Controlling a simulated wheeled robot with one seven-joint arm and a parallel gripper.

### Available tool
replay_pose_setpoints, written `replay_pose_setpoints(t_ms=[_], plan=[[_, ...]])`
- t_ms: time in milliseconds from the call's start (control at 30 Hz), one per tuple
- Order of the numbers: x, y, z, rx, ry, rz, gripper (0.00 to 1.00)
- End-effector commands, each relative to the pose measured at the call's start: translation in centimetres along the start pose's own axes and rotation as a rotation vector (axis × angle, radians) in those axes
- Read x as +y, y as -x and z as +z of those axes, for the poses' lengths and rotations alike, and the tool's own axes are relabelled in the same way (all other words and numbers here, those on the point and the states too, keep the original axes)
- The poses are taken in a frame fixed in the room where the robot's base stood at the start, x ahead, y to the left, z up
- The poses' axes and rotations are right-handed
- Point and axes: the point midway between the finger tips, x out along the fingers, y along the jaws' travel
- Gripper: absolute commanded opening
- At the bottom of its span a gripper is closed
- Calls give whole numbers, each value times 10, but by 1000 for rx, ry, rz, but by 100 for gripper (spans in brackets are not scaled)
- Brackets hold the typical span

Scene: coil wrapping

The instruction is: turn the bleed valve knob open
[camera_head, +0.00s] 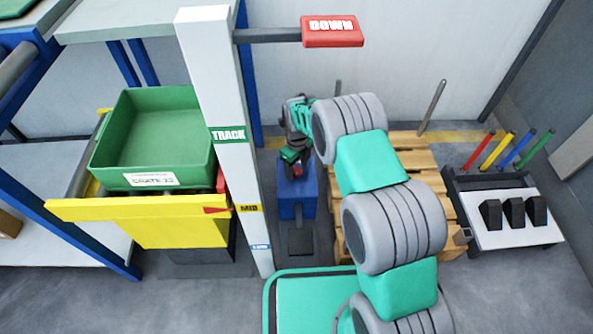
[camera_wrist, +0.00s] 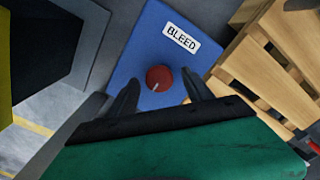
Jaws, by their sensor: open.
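The bleed valve knob (camera_wrist: 159,78) is a small red round knob with a pale pointer line, on the face of a blue box (camera_wrist: 140,50) that bears a white BLEED label (camera_wrist: 181,38). The pointer line points down and slightly left in the wrist view. My gripper (camera_wrist: 158,88) is open, with one dark finger on each side of the knob in that view; I cannot tell whether the fingers touch it. In the head view the knob (camera_head: 297,171) shows just below my gripper (camera_head: 292,160), on top of the blue box (camera_head: 297,195).
A white post (camera_head: 225,130) with a red DOWN arm (camera_head: 332,31) stands left of my arm. A green crate (camera_head: 150,130) sits on a yellow platform (camera_head: 140,215). A wooden pallet (camera_head: 415,150) and a pedal console (camera_head: 505,215) stand to the right.

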Motion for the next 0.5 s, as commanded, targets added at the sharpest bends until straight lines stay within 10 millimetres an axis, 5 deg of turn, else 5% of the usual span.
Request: replay_pose_setpoints(t_ms=[233,500], plan=[[1,-3,1,-1,3,-1,60],[1,-3,1,-1,3,0,38]])
